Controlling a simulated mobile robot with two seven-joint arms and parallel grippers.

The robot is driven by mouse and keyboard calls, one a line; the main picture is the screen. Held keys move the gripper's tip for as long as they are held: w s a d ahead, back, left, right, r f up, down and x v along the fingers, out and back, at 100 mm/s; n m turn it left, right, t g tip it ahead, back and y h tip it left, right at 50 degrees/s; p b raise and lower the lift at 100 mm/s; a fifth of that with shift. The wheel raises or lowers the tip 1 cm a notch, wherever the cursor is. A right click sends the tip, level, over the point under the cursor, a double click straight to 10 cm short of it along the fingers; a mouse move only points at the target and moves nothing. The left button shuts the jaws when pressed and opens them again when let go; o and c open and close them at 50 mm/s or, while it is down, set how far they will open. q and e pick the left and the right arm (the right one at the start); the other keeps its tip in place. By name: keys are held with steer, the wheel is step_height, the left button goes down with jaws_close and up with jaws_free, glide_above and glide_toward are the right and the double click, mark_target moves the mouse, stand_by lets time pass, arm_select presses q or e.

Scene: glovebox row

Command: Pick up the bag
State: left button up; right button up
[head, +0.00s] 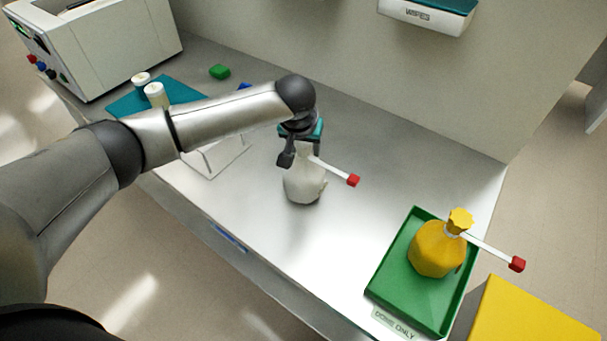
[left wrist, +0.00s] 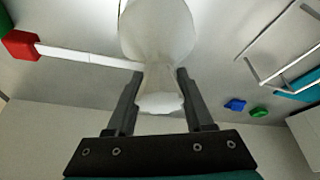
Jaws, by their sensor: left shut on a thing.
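A white bag (head: 304,187) with a gathered neck and a white strip tag ending in a red block (head: 353,180) is at the middle of the bench. My left gripper (head: 300,150) is shut on the neck of this bag. In the left wrist view the neck of the white bag (left wrist: 160,85) sits between the two fingers (left wrist: 158,100). I cannot tell whether its base touches the bench. A yellow bag (head: 437,250) with a similar red-ended tag sits in a green tray (head: 385,286) at the right. My right gripper is not in view.
A teal mat (head: 185,88) with white-capped containers (head: 156,94) and a wire rack (head: 222,160) lie left of the bag. Green (head: 220,72) and blue blocks lie behind. A yellow box (head: 530,318) stands at the lower right. The bench between bag and tray is clear.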

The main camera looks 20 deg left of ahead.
arm_select(q)
steer(key=shift+s+f, duration=0.15)
steer(key=shift+f, duration=0.05)
jaws_close()
stand_by(0.3)
